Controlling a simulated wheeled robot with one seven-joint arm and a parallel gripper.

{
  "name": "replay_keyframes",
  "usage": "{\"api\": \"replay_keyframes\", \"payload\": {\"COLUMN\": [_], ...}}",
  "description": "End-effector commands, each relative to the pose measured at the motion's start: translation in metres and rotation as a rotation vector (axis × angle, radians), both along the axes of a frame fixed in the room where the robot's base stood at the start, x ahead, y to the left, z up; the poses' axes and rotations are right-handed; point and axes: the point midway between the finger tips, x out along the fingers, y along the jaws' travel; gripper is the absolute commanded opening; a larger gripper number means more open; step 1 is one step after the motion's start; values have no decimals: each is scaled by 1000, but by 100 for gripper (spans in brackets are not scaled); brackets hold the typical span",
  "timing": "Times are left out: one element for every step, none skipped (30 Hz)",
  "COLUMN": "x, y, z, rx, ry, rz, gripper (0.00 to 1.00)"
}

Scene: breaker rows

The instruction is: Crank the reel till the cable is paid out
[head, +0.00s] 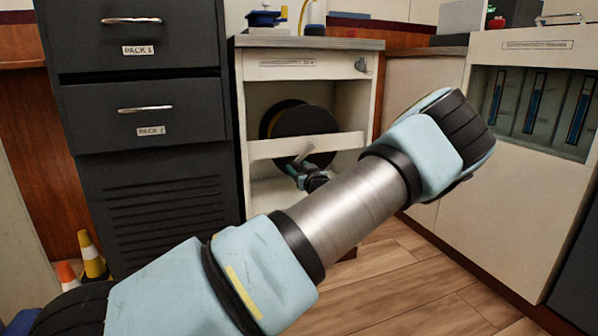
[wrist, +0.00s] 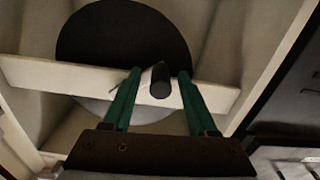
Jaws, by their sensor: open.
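The reel (head: 298,120) is a dark round drum inside the open white cabinet, behind a pale crossbar (head: 262,149). In the wrist view the reel (wrist: 120,35) shows as a large black disc, with a grey lower part below the bar. A short dark crank handle (wrist: 160,82) points toward the wrist camera. My gripper (wrist: 157,92) is open, with one green finger on each side of the handle. I cannot tell whether either finger touches it. In the head view my gripper (head: 305,172) is small and partly hidden by my arm. No cable is clearly visible.
A dark drawer cabinet (head: 150,130) stands close on the left. A white unit with blue-striped slots (head: 535,110) stands on the right. A blue object (head: 264,18) sits on the reel cabinet's top. Cones (head: 92,255) stand at lower left. Wooden floor (head: 400,290) is open in front.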

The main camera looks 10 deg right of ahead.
Motion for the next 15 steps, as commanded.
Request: {"api": "replay_keyframes", "payload": {"x": [0, 0, 0, 0, 0, 0, 0, 0, 0, 0, 0, 0, 0, 0, 0], "y": [0, 0, 0, 0, 0, 0, 0, 0, 0, 0, 0, 0, 0, 0, 0], "z": [0, 0, 0, 0, 0, 0, 0, 0, 0, 0, 0, 0, 0, 0, 0], "rx": [0, 0, 0, 0, 0, 0, 0, 0, 0, 0, 0, 0, 0, 0, 0], "ry": [0, 0, 0, 0, 0, 0, 0, 0, 0, 0, 0, 0, 0, 0, 0], "rz": [0, 0, 0, 0, 0, 0, 0, 0, 0, 0, 0, 0, 0, 0, 0], "gripper": [58, 58, 58, 58, 58, 56, 53, 50, 45, 42, 38, 34, 30, 27, 22]}}
